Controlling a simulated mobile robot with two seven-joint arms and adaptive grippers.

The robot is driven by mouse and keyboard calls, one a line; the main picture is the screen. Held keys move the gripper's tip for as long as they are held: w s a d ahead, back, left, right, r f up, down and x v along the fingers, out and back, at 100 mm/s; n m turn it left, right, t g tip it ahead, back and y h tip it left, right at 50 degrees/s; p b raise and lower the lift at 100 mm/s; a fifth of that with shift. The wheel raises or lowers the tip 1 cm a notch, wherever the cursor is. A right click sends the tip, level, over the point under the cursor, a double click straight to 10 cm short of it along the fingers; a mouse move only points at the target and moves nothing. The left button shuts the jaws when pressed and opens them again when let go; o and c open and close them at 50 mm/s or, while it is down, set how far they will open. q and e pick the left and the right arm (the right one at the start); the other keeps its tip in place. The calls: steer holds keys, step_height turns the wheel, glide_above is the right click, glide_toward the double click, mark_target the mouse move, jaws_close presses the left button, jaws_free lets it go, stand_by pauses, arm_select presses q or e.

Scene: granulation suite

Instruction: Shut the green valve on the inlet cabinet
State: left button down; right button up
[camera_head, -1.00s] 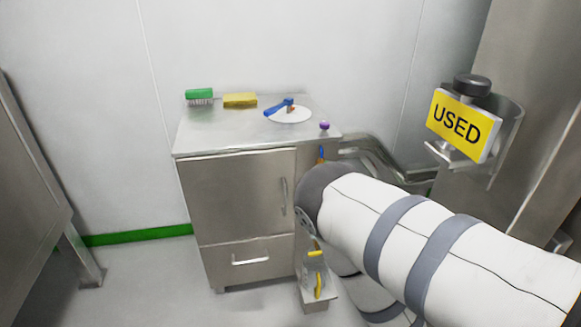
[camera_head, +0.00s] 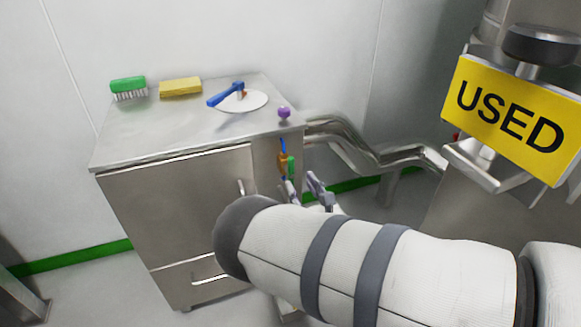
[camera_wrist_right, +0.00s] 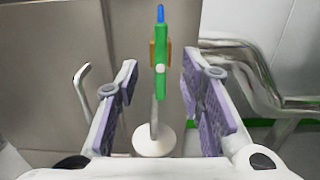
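The steel inlet cabinet (camera_head: 195,205) stands against the wall. On its right side is the green valve (camera_head: 291,167), with an upright green handle. In the right wrist view, the green valve (camera_wrist_right: 161,70) stands between my fingers and beyond their tips, with brass-coloured parts behind it and a blue handle (camera_wrist_right: 160,14) above. My right gripper (camera_head: 304,186) is open, its purple-padded fingers apart on either side of the line to the valve; I see no contact. My own arm hides the lower part of the cabinet side. My left gripper is out of view.
On the cabinet top are a green brush (camera_head: 128,88), a yellow sponge (camera_head: 180,87), a white disc (camera_head: 256,101) with a blue-handled item, and a purple knob (camera_head: 284,113). Bent steel pipes (camera_head: 365,150) run to the right. A yellow USED sign (camera_head: 510,115) hangs at the right.

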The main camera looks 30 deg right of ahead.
mark_target(292, 171)
steer(key=x, duration=0.7)
steer(key=shift+w+d+f+b, duration=0.1)
steer(key=shift+w+d+b, duration=0.05)
steer(key=shift+w+b, duration=0.2)
jaws_close()
